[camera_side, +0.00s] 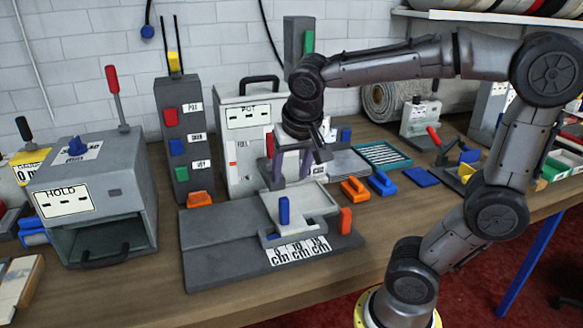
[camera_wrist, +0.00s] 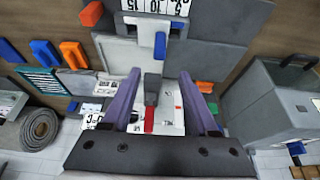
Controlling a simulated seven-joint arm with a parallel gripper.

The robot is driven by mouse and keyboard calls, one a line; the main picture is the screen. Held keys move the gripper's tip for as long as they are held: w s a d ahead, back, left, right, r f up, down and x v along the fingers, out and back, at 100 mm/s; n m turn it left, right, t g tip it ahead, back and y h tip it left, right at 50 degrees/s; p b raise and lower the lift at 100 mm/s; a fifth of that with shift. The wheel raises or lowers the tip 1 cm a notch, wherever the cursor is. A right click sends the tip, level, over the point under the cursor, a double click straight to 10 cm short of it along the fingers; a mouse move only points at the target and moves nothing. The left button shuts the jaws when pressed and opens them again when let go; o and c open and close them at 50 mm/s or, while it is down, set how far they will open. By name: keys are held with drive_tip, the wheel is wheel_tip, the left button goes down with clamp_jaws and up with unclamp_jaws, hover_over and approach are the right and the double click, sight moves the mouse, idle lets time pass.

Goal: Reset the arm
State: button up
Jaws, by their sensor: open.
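My gripper (camera_side: 289,178) points down over the back of a grey flat fixture (camera_side: 215,232), in front of the white box marked POT (camera_side: 240,112). Its two purple fingers are spread apart in the wrist view (camera_wrist: 160,76), with nothing clamped between them. In that view a grey lever with a red grip (camera_wrist: 149,120) shows in the gap between the fingers; I cannot tell whether it touches them. The fixture carries a pale plate with a blue handle (camera_side: 284,210) and a ruler label (camera_side: 297,250) at its front.
A grey HOLD box (camera_side: 95,195) stands at the left, beside a dark tower with coloured buttons (camera_side: 185,135). Orange (camera_side: 355,188) and blue (camera_side: 382,183) handled tools lie right of the fixture. A teal ribbed tray (camera_side: 383,155) and a rolled rug (camera_side: 388,100) are farther back.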

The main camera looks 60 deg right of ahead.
drive_tip(key=shift+s+a+r, duration=0.1)
drive_tip(key=shift+s+r, duration=0.05)
drive_tip(key=shift+r, duration=0.2)
drive_tip(key=s+a+f+n+t+y, duration=0.2)
drive_tip(key=s+a+n, duration=0.4)
drive_tip(key=s+n, duration=0.3)
drive_tip(key=shift+s+a+f+y, duration=0.2)
drive_tip(key=shift+s+f+y, duration=0.35)
drive_tip(key=shift+f, duration=0.25)
